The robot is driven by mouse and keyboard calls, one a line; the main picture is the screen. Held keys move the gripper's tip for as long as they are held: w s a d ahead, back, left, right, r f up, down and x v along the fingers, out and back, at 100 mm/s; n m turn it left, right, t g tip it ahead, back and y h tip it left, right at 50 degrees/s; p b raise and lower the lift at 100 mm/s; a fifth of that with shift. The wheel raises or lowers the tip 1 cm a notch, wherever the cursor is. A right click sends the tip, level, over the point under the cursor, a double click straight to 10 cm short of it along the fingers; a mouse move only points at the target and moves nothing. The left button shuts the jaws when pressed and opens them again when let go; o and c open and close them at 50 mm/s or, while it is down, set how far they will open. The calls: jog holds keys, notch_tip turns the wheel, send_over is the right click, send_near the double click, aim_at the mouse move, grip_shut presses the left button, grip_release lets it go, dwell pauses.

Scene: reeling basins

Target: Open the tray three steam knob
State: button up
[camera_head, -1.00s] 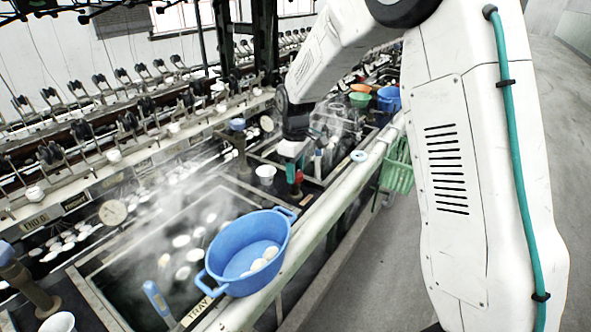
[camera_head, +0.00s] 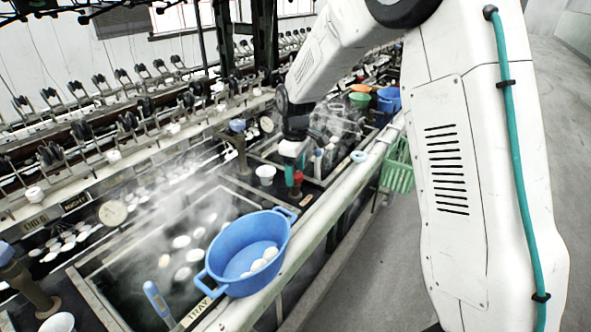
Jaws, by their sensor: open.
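Blue-topped knobs on brown posts stand along the basins, one in the middle (camera_head: 237,126) and one at the left edge (camera_head: 6,252). I cannot read which of these belongs to tray three; the one tray label (camera_head: 197,311) in view is cut off after "TRAY". My gripper (camera_head: 295,178) hangs over the basin edge right of the middle knob, open, small in view and partly hidden by my wrist. A red part shows at its lower end. I see nothing held in it.
A blue tub (camera_head: 222,270) with white cocoons stands on the front rim of the near basin. A white cup (camera_head: 265,174) stands left of my gripper. A green basket (camera_head: 397,172) hangs at the rail. Steam blurs the near basin. The floor at right is clear.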

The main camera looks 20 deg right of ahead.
aim_at(295, 173)
notch_tip(295, 173, up, 8)
jog(key=shift+f, duration=0.1)
dwell(0.4)
